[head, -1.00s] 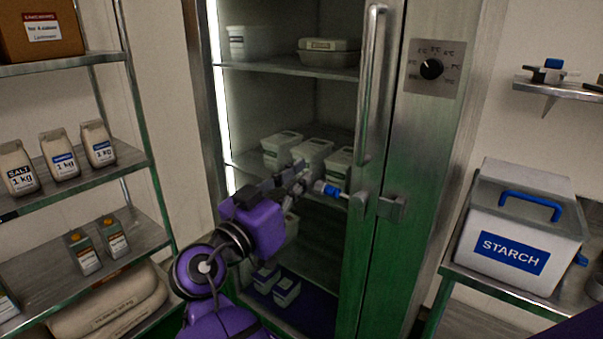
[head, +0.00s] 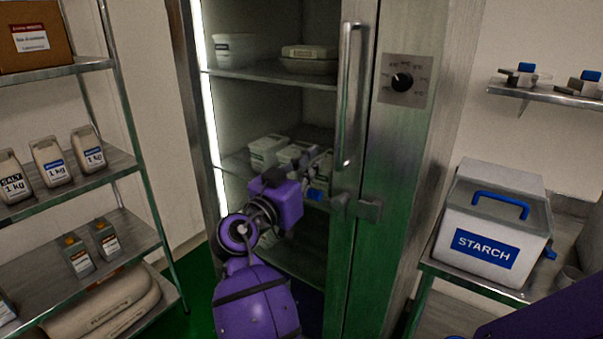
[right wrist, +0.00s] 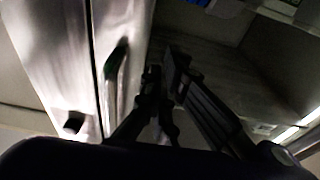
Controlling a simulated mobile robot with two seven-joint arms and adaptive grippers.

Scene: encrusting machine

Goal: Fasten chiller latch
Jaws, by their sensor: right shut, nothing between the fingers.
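The chiller's glass door (head: 352,250) has a metal latch (head: 342,203) on its right edge. The latch lever points left and ends in a blue grip (head: 315,194). A metal catch piece (head: 370,208) sits beside it on the chiller's right-hand panel. My right gripper (head: 322,162) is shut and empty, in front of the glass just above the blue grip. Its dark fingers (right wrist: 165,80) also show in the right wrist view, beside the bright metal door frame. Whether the fingers touch the lever is unclear. My left gripper is not in view.
A vertical door handle (head: 348,95) rises above the latch, and a temperature dial (head: 402,82) is to its right. White tubs (head: 268,150) stand on the shelves behind the door. A starch bin (head: 490,235) stands on the right table. A shelf rack (head: 110,170) is at left.

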